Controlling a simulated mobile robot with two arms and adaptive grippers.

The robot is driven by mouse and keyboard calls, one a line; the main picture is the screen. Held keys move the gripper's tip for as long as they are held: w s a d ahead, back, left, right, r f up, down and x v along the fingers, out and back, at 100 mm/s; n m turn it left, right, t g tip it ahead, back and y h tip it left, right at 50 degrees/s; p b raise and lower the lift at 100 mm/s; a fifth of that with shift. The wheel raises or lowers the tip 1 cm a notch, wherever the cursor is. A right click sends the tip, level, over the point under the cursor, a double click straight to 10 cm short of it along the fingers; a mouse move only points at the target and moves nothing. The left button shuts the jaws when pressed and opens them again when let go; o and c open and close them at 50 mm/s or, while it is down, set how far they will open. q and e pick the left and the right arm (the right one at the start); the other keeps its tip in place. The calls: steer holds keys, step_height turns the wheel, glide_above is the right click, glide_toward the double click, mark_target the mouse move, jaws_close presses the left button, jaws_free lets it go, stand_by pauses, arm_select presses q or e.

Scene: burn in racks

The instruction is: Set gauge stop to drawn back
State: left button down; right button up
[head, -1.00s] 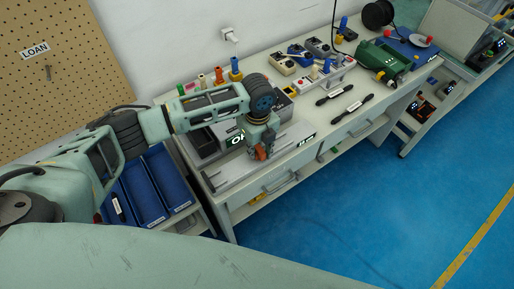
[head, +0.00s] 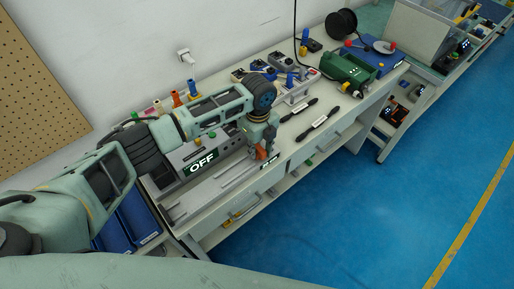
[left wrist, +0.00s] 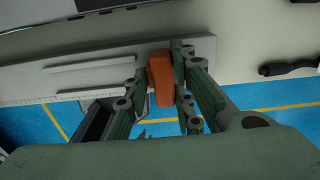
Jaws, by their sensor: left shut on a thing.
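The gauge stop is an orange block (head: 261,154) on the pale metal gauge rail (head: 205,195) along the front of the bench. It sits near the rail's right end, close to a small black label (head: 270,162). My left gripper (left wrist: 161,77) points down at it and is shut on it, a finger on each side in the left wrist view, where the orange block (left wrist: 160,84) shows upright between them. The block's lower contact with the rail is partly hidden. A machine behind the rail carries a display reading OFF (head: 201,162). My right gripper is not in view.
Two black-handled tools (head: 316,127) lie on the bench to the right. A green device (head: 346,72), a black cable reel (head: 342,24) and several small boxes stand further back. Blue bins (head: 137,213) are at the left. Blue floor is open in front.

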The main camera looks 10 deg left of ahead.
mark_target(258, 148)
arm_select(q)
steer(key=shift+w+d, duration=0.1)
steer(key=c, duration=1.8)
jaws_free()
steer(key=shift+r, duration=0.1)
steer(key=shift+o, duration=0.8)
steer(key=shift+r, duration=0.1)
step_height(258, 148, up, 12)
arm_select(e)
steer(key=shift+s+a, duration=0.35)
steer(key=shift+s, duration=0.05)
